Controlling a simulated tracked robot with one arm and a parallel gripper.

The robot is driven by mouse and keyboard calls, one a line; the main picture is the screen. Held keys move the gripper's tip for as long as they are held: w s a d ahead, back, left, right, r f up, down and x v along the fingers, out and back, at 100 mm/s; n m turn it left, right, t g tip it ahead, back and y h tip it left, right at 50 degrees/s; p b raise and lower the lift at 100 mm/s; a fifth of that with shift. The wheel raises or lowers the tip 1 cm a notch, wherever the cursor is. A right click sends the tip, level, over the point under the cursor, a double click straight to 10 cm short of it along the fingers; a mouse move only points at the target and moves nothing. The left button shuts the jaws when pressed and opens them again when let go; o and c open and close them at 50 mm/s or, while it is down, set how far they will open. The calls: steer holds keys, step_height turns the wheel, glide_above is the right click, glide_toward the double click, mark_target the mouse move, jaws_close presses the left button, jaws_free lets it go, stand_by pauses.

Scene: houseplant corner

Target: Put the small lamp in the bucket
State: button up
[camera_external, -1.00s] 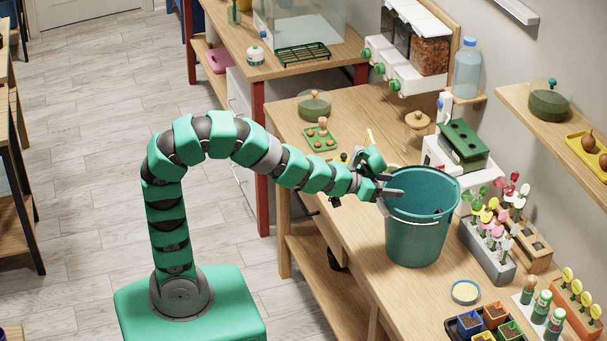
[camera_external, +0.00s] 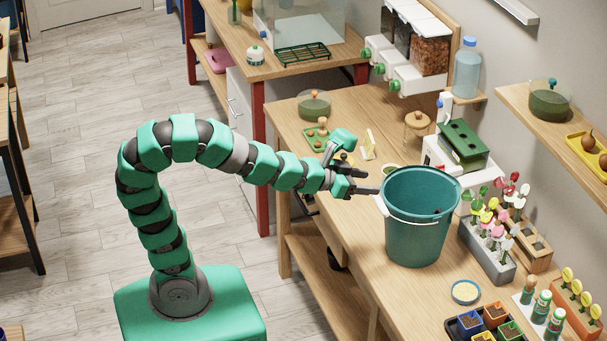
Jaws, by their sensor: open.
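The teal bucket (camera_external: 416,236) stands upright on the wooden bench, with its pale handle hanging down across the front. A small dark spot shows inside near its right wall, too small to identify. I cannot make out the small lamp anywhere; the near wall hides the bucket's floor. My gripper (camera_external: 362,182) is open, just left of the bucket's rim at about rim height. Its dark fingers point right toward the bucket, and I see nothing between them.
A grey flower planter (camera_external: 489,252) is close to the bucket's right. Seedling pots (camera_external: 487,325) and a round dish (camera_external: 465,292) are in front.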

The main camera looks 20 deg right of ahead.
steer(key=w+r+n+t, duration=0.2)
steer(key=w+r+t, duration=0.15)
steer(key=w, duration=0.65)
steer(key=w+r+n+t, duration=0.25)
steer(key=w+r, duration=0.25)
steer(key=w, duration=0.5)
steer(key=w+a+r+n+t+y, duration=0.2)
steer(key=w+a+r, duration=0.4)
steer(key=w, duration=0.4)
steer(key=w+a+r+n+t+y, duration=0.2)
steer(key=w+a+r+n, duration=0.15)
steer(key=w+a, duration=0.45)
steer(key=w+a+r+n+t+y, duration=0.2)
steer(key=w+a+r, duration=0.25)
steer(key=a, duration=0.35)
steer(key=w+a+r+n+t+y, duration=0.2)
steer(key=w+a+r, duration=0.2)
steer(key=w+a, duration=0.3)
steer(key=a+r+n+y, duration=0.2)
steer(key=a+r, duration=0.1)
steer(key=a, duration=0.7)
steer(key=a+r+n+t+y, duration=0.1)
steer(key=a+r+n+y, duration=0.1)
steer(key=a, duration=0.8)
step_height(320, 180, up, 2)
steer(key=shift+s+a+r+y, duration=0.1)
steer(key=shift+s+a+y, duration=0.3)
steer(key=shift+y, duration=0.4)
